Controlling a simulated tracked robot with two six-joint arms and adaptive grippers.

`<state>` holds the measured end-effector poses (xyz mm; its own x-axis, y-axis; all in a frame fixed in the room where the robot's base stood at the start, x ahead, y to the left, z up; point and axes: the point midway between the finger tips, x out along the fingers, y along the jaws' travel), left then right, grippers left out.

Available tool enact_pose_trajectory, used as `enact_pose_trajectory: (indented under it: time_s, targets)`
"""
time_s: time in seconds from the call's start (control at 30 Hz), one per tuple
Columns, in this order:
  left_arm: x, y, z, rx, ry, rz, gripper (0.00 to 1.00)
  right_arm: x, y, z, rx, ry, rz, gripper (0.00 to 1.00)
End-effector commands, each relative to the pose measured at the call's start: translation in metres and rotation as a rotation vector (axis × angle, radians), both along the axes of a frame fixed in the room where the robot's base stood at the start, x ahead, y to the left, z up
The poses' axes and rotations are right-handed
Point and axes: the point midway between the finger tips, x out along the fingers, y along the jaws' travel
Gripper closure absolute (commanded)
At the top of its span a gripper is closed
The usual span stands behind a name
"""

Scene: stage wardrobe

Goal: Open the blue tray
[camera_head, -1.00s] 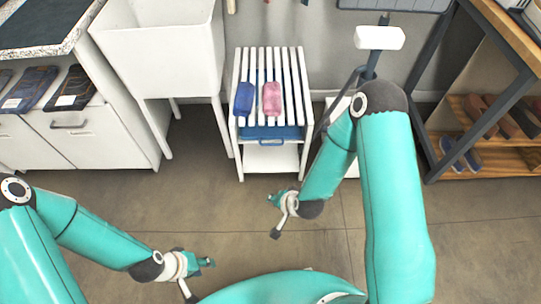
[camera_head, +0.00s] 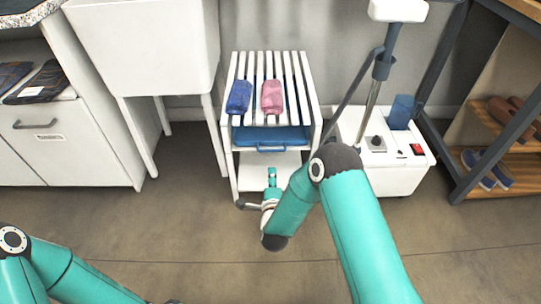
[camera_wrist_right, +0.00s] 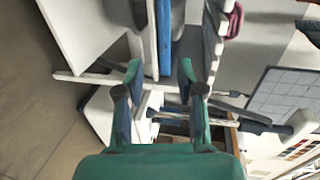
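The blue tray (camera_head: 288,136) sits under the slatted top of a white stand (camera_head: 313,100), with a blue handle bar (camera_head: 271,149) along its front. In the right wrist view, the blue tray (camera_wrist_right: 165,38) shows as a blue strip ahead of the fingers. My right gripper (camera_head: 271,172) is in front of the stand, just below the handle in the head view. Its two fingers (camera_wrist_right: 159,70) are apart with nothing held between them. It seems clear of the handle.
A blue item (camera_head: 239,97) and a pink item (camera_head: 272,97) lie on the slats. A white basin (camera_head: 145,50) stands left, a white steamer-like machine (camera_head: 395,172) right, and a shoe shelf (camera_head: 510,140) far right. The floor in front is clear.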

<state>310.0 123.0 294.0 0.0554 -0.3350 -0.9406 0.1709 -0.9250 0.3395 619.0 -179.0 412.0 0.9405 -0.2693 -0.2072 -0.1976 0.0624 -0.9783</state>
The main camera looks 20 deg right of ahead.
Motion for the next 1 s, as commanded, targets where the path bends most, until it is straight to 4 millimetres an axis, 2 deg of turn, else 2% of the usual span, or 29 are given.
enact_pose_trajectory:
  time_s: [0.6, 0.8, 1.0]
  targets:
    - [0.0, 0.0, -0.04, 0.0, 0.0, 0.0, 0.6, 0.115, -0.035, -0.028, -0.002, -0.001, -0.002, 0.63]
    - [0.0, 0.0, -0.047, 0.0, 0.0, 0.0, 0.6, 0.137, -0.041, -0.032, -0.002, 0.003, -0.001, 0.63]
    - [0.0, 0.0, -0.049, 0.0, 0.0, 0.0, 0.6, 0.145, -0.043, -0.032, -0.001, 0.003, -0.001, 0.63]
